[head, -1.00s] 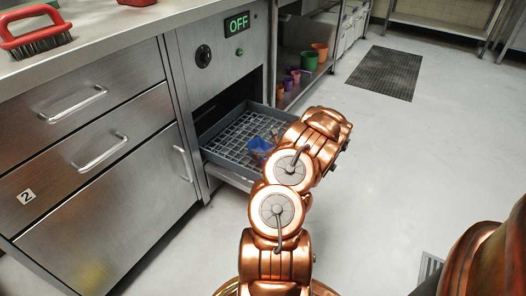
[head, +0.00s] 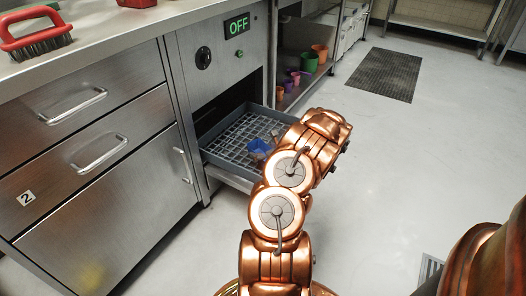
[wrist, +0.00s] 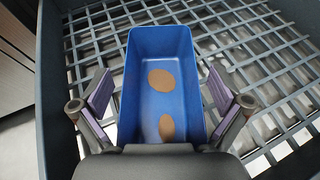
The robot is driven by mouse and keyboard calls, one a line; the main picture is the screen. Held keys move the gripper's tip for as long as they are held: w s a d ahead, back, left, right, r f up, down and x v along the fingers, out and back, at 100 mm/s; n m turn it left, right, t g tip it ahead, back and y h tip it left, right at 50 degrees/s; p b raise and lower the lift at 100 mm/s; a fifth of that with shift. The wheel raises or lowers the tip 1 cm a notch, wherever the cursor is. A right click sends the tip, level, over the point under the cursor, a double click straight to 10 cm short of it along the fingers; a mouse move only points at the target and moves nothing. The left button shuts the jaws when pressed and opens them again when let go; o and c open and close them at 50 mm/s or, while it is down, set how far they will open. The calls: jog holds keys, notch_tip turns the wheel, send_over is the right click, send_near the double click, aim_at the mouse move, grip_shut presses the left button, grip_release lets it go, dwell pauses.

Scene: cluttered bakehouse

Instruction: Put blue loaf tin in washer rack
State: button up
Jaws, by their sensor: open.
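The blue loaf tin (wrist: 163,44) sits upright on the grid of the grey washer rack (wrist: 255,44), with two brown patches on its inside. In the head view the tin (head: 258,147) shows in the pulled-out rack (head: 222,164), partly hidden behind my arm. My gripper (wrist: 161,92) is open, with one finger on each side of the tin and a visible gap between each finger pad and the tin's walls. In the head view the gripper is mostly hidden by my arm.
A red brush (head: 36,38) lies on the counter. Coloured pots (head: 308,64) stand on a low shelf to the right.

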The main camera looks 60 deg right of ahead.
jog(key=p+v, duration=0.4)
jog(key=v, duration=0.8)
jog(key=w+a+r+n+t+y, duration=0.2)
jog(key=w+a+r+n+y, duration=0.65)
jog(key=w+a+r, duration=0.65)
jog(key=w+a+r+n+g+y, duration=0.15)
jog(key=a+n, duration=0.25)
jog(key=a, duration=0.4)
jog(key=a+r+n+g+y, duration=0.1)
jog(key=a+r+n+y, duration=0.2)
jog(key=a, duration=0.6)
jog(key=w+a+r+n+g+y, duration=0.1)
jog(key=a+r+n+g, duration=0.1)
jog(key=a+n, duration=0.45)
jog(key=s+a+r+n+g, duration=0.1)
jog(key=s+a+n+g, duration=0.4)
jog(key=s+a, duration=0.45)
jog(key=s+a+r+n+g, duration=0.1)
jog(key=s+a+n+g, duration=0.45)
jog(key=a, duration=0.65)
jog(key=s+d+n+g+h, duration=0.1)
jog(key=s+d+n+h, duration=0.2)
jog(key=s, duration=0.6)
jog(key=s+d+n+g+h, duration=0.2)
jog(key=s+d+n+h, duration=0.2)
jog(key=s, duration=0.6)
jog(key=shift+s+n+h, duration=0.3)
jog(key=shift+n+h, duration=0.05)
jog(key=shift+h, duration=0.85)
